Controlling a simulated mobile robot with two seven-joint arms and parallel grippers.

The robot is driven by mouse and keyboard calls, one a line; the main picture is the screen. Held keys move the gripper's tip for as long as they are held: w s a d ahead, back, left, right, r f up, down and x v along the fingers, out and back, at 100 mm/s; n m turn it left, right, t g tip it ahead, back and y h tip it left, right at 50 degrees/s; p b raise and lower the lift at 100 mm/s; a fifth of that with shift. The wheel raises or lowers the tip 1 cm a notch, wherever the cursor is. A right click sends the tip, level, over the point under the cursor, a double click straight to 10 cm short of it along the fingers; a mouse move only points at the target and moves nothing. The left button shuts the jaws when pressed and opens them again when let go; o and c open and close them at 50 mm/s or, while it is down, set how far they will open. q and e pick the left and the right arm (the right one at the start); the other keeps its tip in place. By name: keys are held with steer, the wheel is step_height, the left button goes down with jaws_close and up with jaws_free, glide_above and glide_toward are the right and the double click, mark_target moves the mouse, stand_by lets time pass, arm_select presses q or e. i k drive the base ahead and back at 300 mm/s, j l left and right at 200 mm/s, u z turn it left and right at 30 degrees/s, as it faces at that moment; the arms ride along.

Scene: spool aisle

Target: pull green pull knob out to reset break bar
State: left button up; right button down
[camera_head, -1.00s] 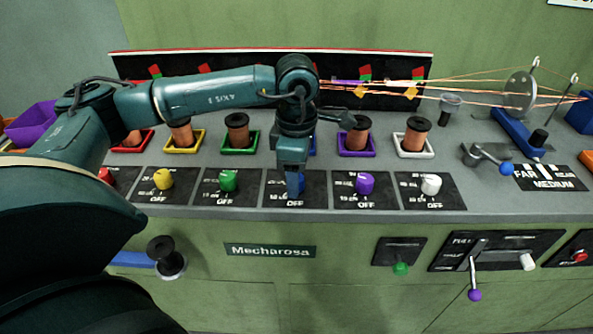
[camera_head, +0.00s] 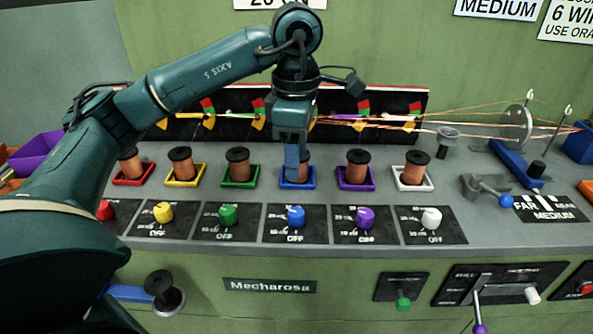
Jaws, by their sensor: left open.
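The green pull knob (camera_head: 403,304) sticks out from a small black panel (camera_head: 401,287) on the front face of the machine, right of the Mecharosa label. My left gripper (camera_head: 292,172) points down in front of the spool in the blue tray, above the blue dial. It is open, though its fingers show almost edge-on, and I see nothing held in it. It is well up and to the left of the green knob, apart from it. The break bar cannot be made out for certain. My right gripper is not in view.
Several copper spools (camera_head: 357,170) stand in coloured trays, with coloured dials (camera_head: 228,215) in front. A blue-knobbed crank (camera_head: 487,188) is at the right. A purple-tipped lever (camera_head: 478,305) and a red button (camera_head: 585,288) are right of the green knob. Wires run across the back right.

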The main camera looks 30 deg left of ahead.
mark_target(403, 304)
steer(key=k, duration=1)
